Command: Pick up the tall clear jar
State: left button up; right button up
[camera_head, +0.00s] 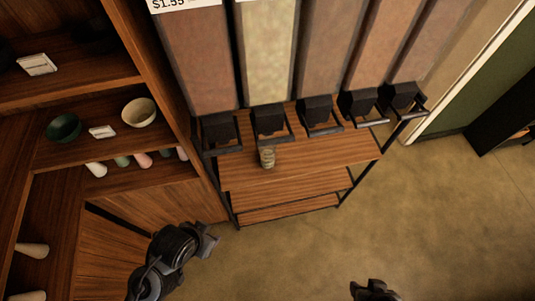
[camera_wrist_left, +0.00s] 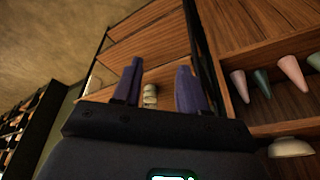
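The jar (camera_head: 267,157) is small in the head view and stands upright on the top wooden shelf of the dispenser rack, below the second dispenser from the left. It looks banded, pale and greenish. In the left wrist view the jar (camera_wrist_left: 150,96) shows between my fingers, some distance beyond them. My left gripper (camera_head: 212,240) is at the lower left in the head view, short of the rack. In the left wrist view the left gripper (camera_wrist_left: 158,84) has its two fingers spread with nothing between them. My right gripper (camera_head: 372,288) is at the bottom edge, partly cut off; its fingers are unclear.
Several tall dispensers with black spouts (camera_head: 268,120) hang over the rack shelf (camera_head: 320,150). A wooden cabinet (camera_head: 150,215) stands at left with a green bowl (camera_head: 64,128), a cream bowl (camera_head: 139,112) and several cone-like items. Open floor (camera_head: 440,220) lies front and right.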

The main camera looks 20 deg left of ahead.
pick_arm(q)
jog(key=o, duration=1)
jog(key=shift+a, duration=0.1)
